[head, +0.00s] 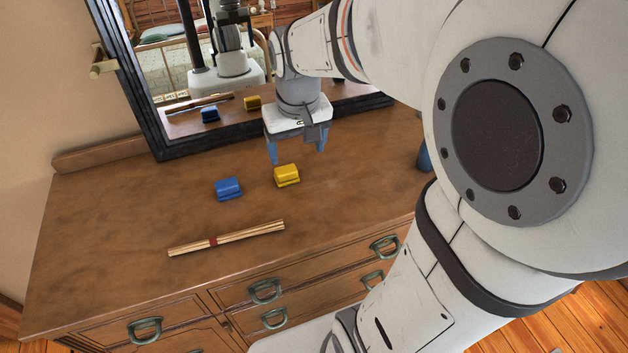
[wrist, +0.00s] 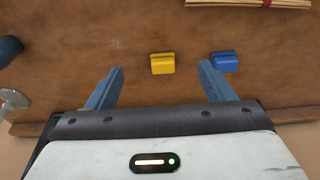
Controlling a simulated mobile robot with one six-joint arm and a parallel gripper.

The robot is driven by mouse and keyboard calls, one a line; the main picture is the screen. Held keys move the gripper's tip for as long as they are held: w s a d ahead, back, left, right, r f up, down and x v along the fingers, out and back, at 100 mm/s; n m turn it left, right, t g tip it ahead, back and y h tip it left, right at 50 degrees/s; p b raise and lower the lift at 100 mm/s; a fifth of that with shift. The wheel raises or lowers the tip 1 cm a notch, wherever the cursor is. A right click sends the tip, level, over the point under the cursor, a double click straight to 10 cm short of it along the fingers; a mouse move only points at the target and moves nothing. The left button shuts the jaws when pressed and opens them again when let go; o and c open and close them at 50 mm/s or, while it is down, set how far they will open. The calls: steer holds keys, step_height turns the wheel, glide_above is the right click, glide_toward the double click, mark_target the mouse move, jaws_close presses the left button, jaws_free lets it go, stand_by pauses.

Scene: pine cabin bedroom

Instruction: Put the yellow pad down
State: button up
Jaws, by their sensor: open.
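The yellow pad (head: 287,175) rests on the wooden dresser top, right of a blue pad (head: 228,188). My gripper (head: 296,158) is open and empty, with its blue fingers just behind and above the yellow pad in the head view. In the wrist view the yellow pad (wrist: 163,64) lies ahead of the open fingertips (wrist: 162,72), roughly midway across the gap between them. The blue pad (wrist: 224,62) is beyond the right finger there. Nothing shows between the fingers that is gripped.
A bundle of sticks with a red band (head: 227,238) lies near the dresser's (head: 120,235) front. A black-framed mirror (head: 150,120) stands at the back and reflects the pads. A dark blue object (head: 424,155) is at the right, partly hidden by my arm. The left of the top is clear.

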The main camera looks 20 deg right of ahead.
steer(key=s+t, duration=0.1)
steer(key=s, duration=1)
steer(key=shift+s+r+t, duration=0.15)
steer(key=shift+s+t, duration=0.05)
steer(key=shift+t, duration=0.2)
steer(key=shift+o, duration=0.5)
steer(key=shift+a, duration=0.1)
